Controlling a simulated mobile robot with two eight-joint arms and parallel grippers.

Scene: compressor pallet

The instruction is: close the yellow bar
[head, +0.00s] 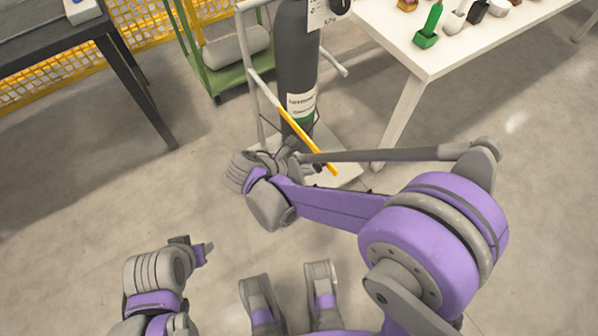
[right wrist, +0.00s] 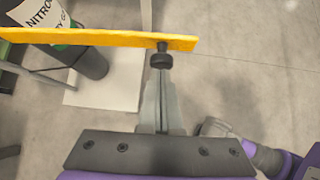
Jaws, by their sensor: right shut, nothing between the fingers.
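The yellow bar (head: 291,122) runs slantwise in front of the dark gas cylinder (head: 297,60) in the head view. Its upper left end is by the cart's grey frame, and its lower right end sticks out toward me. In the right wrist view the bar (right wrist: 95,38) crosses the top of the picture, with a black knob (right wrist: 161,58) on its near side. My right gripper (head: 304,160) is shut and empty. Its fingertips (right wrist: 162,74) are at the knob; I cannot tell whether they touch. My left gripper (head: 205,251) is low at left, away from the bar, its opening unclear.
The cylinder stands on a cart with a pale base plate (head: 347,172) and grey tube frame (head: 262,88). A white table (head: 430,62) with small items is at upper right. A green cart (head: 225,78) and dark table (head: 60,50) are at upper left. Floor is clear at left.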

